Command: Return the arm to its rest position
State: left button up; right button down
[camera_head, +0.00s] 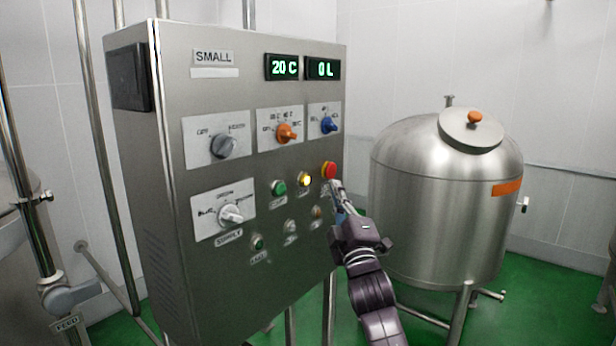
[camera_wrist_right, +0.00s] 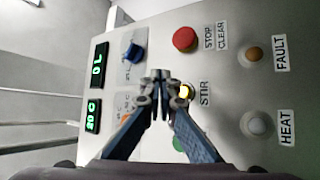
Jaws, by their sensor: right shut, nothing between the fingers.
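My right arm reaches up from the bottom of the head view. Its gripper (camera_head: 334,184) is shut and empty, its tips in front of the control panel (camera_head: 200,270) just below the red STOP button (camera_head: 329,170). In the wrist view the shut fingertips (camera_wrist_right: 160,76) are beside the lit yellow STIR button (camera_wrist_right: 185,92); I cannot tell if they touch the panel. The red button also shows there (camera_wrist_right: 185,39). The displays read 20 C (camera_head: 284,67) and 0 L (camera_head: 322,68). My left gripper is not in view.
A steel tank (camera_head: 440,215) with an orange-knobbed lid stands right of the panel, near my right arm. Orange (camera_head: 287,134), blue (camera_head: 329,124) and other knobs stick out of the panel. Pipes and a FEED valve (camera_head: 68,297) are at the left. Green floor lies between.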

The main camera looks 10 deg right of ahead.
jog(key=shift+s+d, duration=0.4)
jog(key=shift+s, duration=0.15)
notch_tip(320, 180, down, 37)
jog(key=a+m+g+b, duration=0.2)
jog(key=m+g+b, duration=0.1)
jog(key=g, duration=0.3)
jog(key=s+f+m+g+b, duration=0.15)
jog(key=s+f, duration=0.35)
jog(key=f, duration=0.5)
jog(key=s+f+g+y, duration=0.15)
jog(key=s+f, duration=0.25)
jog(key=f, duration=0.5)
jog(key=s+f+m+g+h, duration=0.1)
jog(key=s+f+g, duration=0.3)
jog(key=f, duration=0.6)
jog(key=s+f+m+g+b, duration=0.3)
jog(key=s+f+g, duration=0.1)
jog(key=s+f, duration=1.9)
jog(key=s+f+m+g, duration=0.1)
jog(key=s+f, duration=0.3)
jog(key=s, duration=1.1)
jog(key=s+d+f+m+g+b, duration=0.1)
jog(key=s+f+g, duration=0.3)
jog(key=s, duration=1.1)
jog(key=shift+s+f+m, duration=0.15)
jog(key=shift+s+m, duration=0.25)
jog(key=shift+m, duration=0.15)
